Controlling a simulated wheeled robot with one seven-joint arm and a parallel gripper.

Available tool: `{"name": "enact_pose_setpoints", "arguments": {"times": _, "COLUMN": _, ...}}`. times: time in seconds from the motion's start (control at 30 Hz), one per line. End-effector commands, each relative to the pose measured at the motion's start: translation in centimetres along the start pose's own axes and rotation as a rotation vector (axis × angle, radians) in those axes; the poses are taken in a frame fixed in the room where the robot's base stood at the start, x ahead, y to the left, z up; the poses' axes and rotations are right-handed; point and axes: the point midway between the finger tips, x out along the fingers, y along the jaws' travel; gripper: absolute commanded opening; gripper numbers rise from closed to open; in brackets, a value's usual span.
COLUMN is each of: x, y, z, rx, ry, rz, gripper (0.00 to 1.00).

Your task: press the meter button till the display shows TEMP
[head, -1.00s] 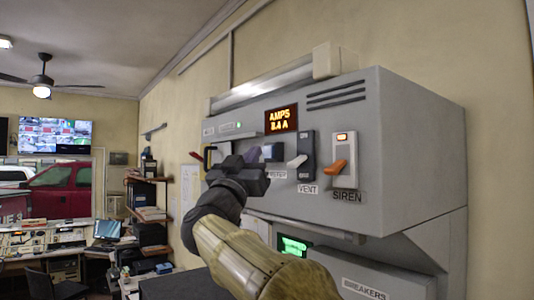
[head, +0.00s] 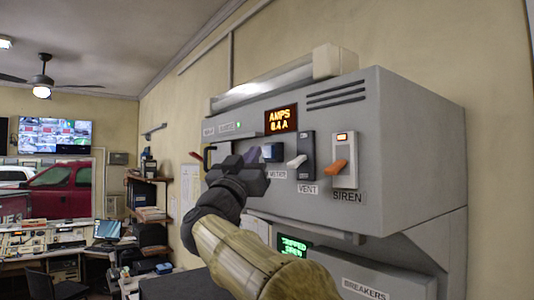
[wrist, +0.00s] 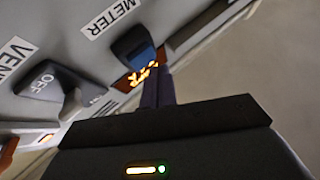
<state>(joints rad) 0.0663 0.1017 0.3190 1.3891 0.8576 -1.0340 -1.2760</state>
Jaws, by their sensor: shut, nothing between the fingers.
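The amber display (head: 281,119) on the grey console reads AMPS with a value below that looks like 0.4 A. The dark blue meter button (head: 272,152) sits under it, above the METER label (head: 278,174). In the wrist view the button (wrist: 131,46) is beside the METER label, and the amber display shows only in part behind the fingers. My gripper (head: 253,156) is shut and empty, just left of the button in the head view. In the wrist view its fingertips (wrist: 158,82) are close to the button; I cannot tell whether they touch it.
The VENT switch (head: 298,161) and the orange SIREN switch (head: 336,168) are right of the button. A red-handled part (head: 197,156) is at the panel's left. A green display (head: 294,246) and a BREAKERS box (head: 365,289) are below. My arm hides part of the panel.

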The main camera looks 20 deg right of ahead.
Motion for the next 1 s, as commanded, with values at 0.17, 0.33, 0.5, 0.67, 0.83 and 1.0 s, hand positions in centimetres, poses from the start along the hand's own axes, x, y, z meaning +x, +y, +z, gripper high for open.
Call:
{"name": "enact_pose_setpoints", "arguments": {"times": 0.17, "x": 0.0, "y": 0.0, "z": 0.0, "rx": 0.0, "ry": 0.0, "rz": 0.0, "gripper": 0.0}}
{"name": "enact_pose_setpoints", "arguments": {"times": 0.33, "x": 0.0, "y": 0.0, "z": 0.0, "rx": 0.0, "ry": 0.0, "rz": 0.0, "gripper": 0.0}}
{"name": "enact_pose_setpoints", "arguments": {"times": 0.5, "x": 0.0, "y": 0.0, "z": 0.0, "rx": 0.0, "ry": 0.0, "rz": 0.0, "gripper": 0.0}}
{"name": "enact_pose_setpoints", "arguments": {"times": 0.67, "x": 0.06, "y": 0.05, "z": 0.03, "rx": 0.0, "ry": 0.0, "rz": 0.0, "gripper": 0.0}}
{"name": "enact_pose_setpoints", "arguments": {"times": 0.83, "x": 0.42, "y": 0.35, "z": 0.27, "rx": -0.001, "ry": 0.0, "rz": 0.0, "gripper": 0.0}}
{"name": "enact_pose_setpoints", "arguments": {"times": 1.0, "x": 0.6, "y": 0.51, "z": 0.39, "rx": 0.0, "ry": 0.0, "rz": 0.001, "gripper": 0.0}}
